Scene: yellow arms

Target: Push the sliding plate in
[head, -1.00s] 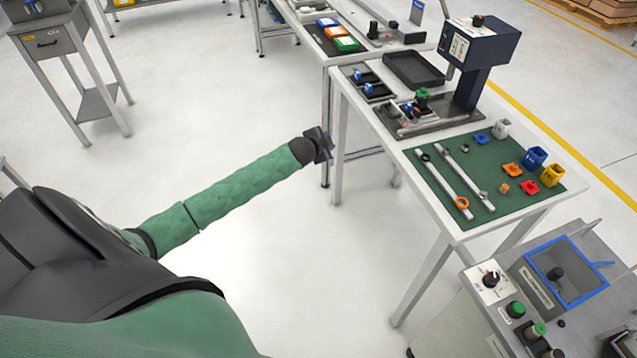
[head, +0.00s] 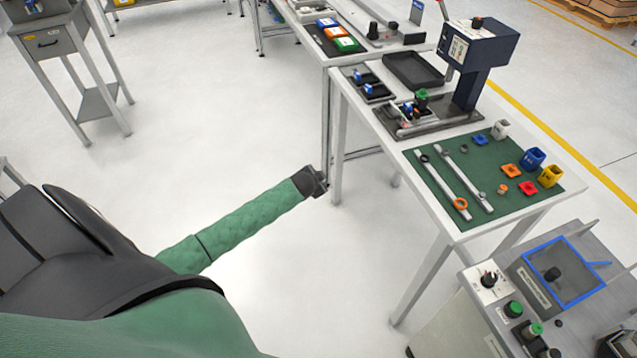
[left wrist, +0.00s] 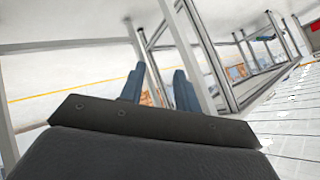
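The press (head: 470,60) stands on the white bench, with a dark base (head: 455,118) under its head. A small fixture with a green knob (head: 422,97) and small parts sits at the base's left side. I take the sliding plate to be part of this fixture, but it is too small to tell how far out it is. My left gripper (head: 318,182) is beside the bench's left leg, below the bench top and apart from the press. In the left wrist view, its two fingers (left wrist: 159,85) stand apart with nothing between them. My right gripper is out of view.
The bench has a green mat (head: 520,215) with two rails and several coloured parts. A black tray (head: 413,70) lies left of the press. The bench leg (head: 337,150) is close to my left gripper. A control station (head: 490,290) stands in front. Open floor lies to the left.

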